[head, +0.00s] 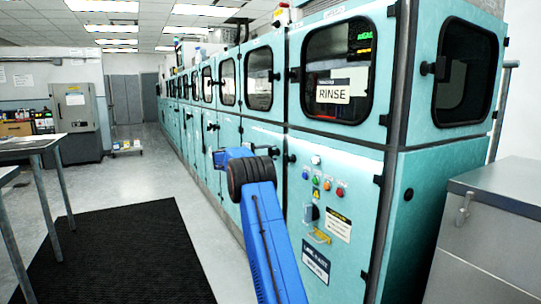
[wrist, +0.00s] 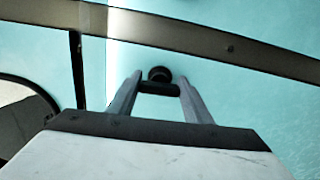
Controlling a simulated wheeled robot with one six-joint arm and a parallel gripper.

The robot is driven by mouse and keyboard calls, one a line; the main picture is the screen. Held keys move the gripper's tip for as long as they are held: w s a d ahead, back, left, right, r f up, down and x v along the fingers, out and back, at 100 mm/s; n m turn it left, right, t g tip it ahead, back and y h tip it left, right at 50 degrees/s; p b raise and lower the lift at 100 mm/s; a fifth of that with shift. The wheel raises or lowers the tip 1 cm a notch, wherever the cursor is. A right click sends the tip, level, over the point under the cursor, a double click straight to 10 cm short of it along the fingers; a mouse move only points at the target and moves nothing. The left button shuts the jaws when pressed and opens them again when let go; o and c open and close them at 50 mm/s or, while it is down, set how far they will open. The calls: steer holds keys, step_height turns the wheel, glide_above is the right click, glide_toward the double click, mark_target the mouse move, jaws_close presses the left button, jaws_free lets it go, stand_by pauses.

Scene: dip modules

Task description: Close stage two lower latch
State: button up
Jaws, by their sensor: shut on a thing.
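My gripper (wrist: 159,95) shows in the wrist view with one grey finger on each side of a small black latch (wrist: 159,74). The latch has a round knob and a short dark bar between the fingers, and sits on a teal panel. The gripper is shut on it. In the head view my blue arm reaches forward to the lower panels of the long teal machine (head: 265,134). No stage label is readable at the held latch.
Other black latches, such as an upper one (head: 275,76), line the machine. A RINSE sign (head: 333,91) hangs on the nearest window. A grey metal cabinet (head: 490,235) stands at right, a table (head: 30,143) at left. A black mat (head: 120,255) lies on open floor.

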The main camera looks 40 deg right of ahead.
steer(key=shift+f+m, duration=0.1)
steer(key=shift+m, duration=0.3)
steer(key=o, duration=1.1)
steer(key=shift+c, duration=0.2)
steer(key=v, duration=1.7)
steer(key=shift+w+a, duration=0.1)
steer(key=shift+a, duration=0.05)
